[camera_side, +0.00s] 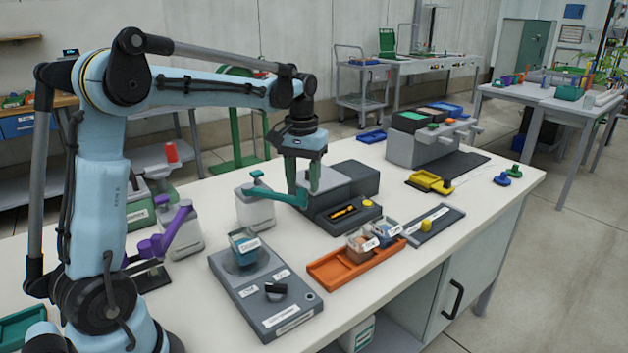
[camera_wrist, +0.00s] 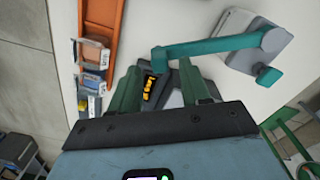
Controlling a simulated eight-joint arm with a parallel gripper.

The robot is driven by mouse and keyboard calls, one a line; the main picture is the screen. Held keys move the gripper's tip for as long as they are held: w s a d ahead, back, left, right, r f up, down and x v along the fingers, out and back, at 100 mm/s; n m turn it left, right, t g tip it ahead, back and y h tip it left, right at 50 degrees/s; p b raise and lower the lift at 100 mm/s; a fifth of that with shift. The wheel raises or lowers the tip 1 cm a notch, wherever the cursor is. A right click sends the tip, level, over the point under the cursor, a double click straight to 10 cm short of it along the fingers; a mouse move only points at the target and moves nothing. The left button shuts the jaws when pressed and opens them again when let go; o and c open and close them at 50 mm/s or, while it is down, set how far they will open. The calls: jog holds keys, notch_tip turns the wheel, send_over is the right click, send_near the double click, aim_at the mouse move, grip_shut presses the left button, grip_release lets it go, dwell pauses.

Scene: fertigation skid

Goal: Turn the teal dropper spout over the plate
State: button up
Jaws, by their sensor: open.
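The teal dropper spout (camera_side: 277,193) is a flat arm on top of a white bottle (camera_side: 256,212). It points right in the side view, away from the grey unit with the round plate (camera_side: 232,265). A small teal-labelled cup (camera_side: 243,243) stands on that plate. My gripper (camera_side: 304,189) is at the spout's free end, fingers pointing down. In the wrist view the spout (camera_wrist: 215,46) runs from the bottle (camera_wrist: 240,55) to a rounded end between the green fingertips of my gripper (camera_wrist: 160,66). The jaws are open; I cannot tell whether either finger touches the spout.
A dark grey machine (camera_side: 345,190) stands close behind my gripper. An orange tray (camera_side: 335,272) with small labelled containers (camera_side: 372,240) lies in front to the right. A bottle with a purple spout (camera_side: 180,232) stands left of the teal one.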

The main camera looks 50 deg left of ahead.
jog(key=shift+f, duration=0.7)
jog(key=shift+c, duration=0.2)
grip_shut()
